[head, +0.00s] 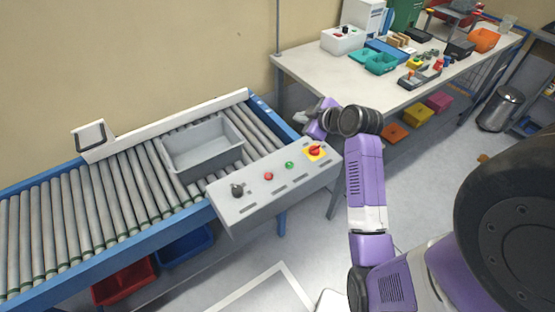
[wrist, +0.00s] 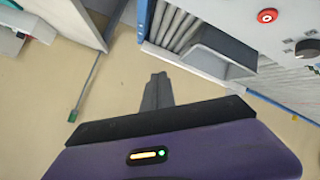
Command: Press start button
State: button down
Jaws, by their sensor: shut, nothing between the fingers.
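The control panel (head: 250,188) is a sloped grey box at the front edge of the conveyor. In the head view it carries a black knob (head: 237,190), a red button (head: 268,176), a green button (head: 289,165) and a red switch on a yellow plate (head: 314,152). No lettering is readable. My gripper (head: 303,116) is shut and empty, beyond the panel's right end and apart from the buttons. In the wrist view its closed fingers (wrist: 158,78) point towards open background. That view shows the red button (wrist: 267,15) and black knob (wrist: 307,47); the green button is not visible there.
A grey bin (head: 203,158) sits on the roller conveyor (head: 85,215). A worktable (head: 305,68) with trays, boxes and tools stands behind my arm. Red (head: 122,284) and blue (head: 186,246) bins lie under the conveyor. A trash can (head: 500,110) stands at the right.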

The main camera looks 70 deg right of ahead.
jog(key=a+f+n+y, duration=0.3)
jog(key=a+f+n, duration=0.1)
jog(key=a, duration=0.1)
jog(key=shift+w+f+g, duration=0.25)
jog(key=shift+g, duration=0.15)
jog(key=shift+f, duration=0.15)
jog(key=b, duration=0.7)
send_over(292, 166)
notch_tip(292, 166, down, 7)
jog(key=shift+f, duration=0.8)
jog(key=shift+b, duration=0.3)
dwell(0.5)
jog(key=shift+f, duration=0.35)
